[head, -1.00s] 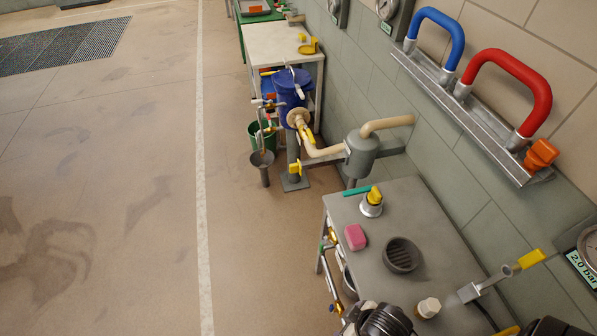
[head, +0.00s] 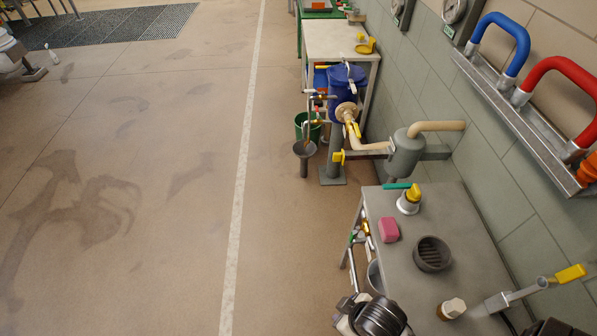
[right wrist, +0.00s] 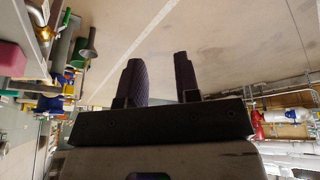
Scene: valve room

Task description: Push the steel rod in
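I cannot make out a steel rod for certain in either view. My right gripper (right wrist: 162,78) shows in the right wrist view with its two dark, ridged fingers apart. Nothing is between them but a view of the floor beyond. In the head view a dark, round part of my arm shows at the bottom, beside the grey table (head: 391,275), but no fingertips are seen there. My left gripper is not in view. On the table's right side is a grey metal fitting (head: 500,302) with a yellow handle (head: 570,273).
The table also bears a pink block (head: 389,230), a dark round grate (head: 432,254) and a yellow-topped knob (head: 412,195). Blue (head: 503,35) and red (head: 562,66) handles are on the wall rail. Pipework and a blue drum (head: 346,90) stand behind. Open floor (head: 120,200) lies left.

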